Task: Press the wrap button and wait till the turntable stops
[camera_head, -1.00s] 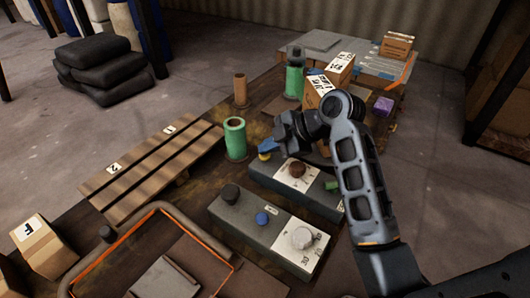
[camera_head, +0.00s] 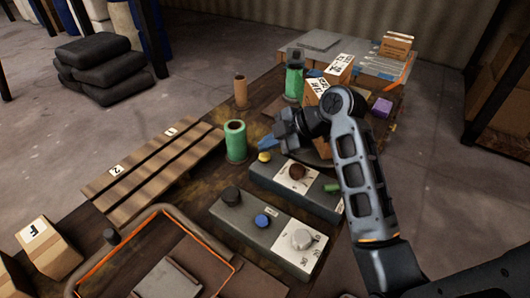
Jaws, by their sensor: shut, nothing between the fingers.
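My gripper (camera_head: 267,143) is shut and empty, with blue fingertips. It hovers just above and behind a yellow button (camera_head: 264,156) on the rear grey control box (camera_head: 260,172). A small gap shows between fingertips and button. That box also has a brown knob (camera_head: 297,171) on a white label and a green part (camera_head: 332,187). I cannot read which button is the wrap button. A dark round edge (camera_head: 312,158), perhaps the turntable, shows behind the arm, mostly hidden. A cardboard box (camera_head: 314,92) with a white label stands above it; its base is hidden.
A front control box (camera_head: 235,215) carries a black knob, a blue button (camera_head: 262,220) and a white dial (camera_head: 302,238). A green roll (camera_head: 235,140) and brown tube (camera_head: 240,90) stand left of my gripper. A slatted pallet (camera_head: 150,170) and orange-edged tray (camera_head: 105,264) lie left.

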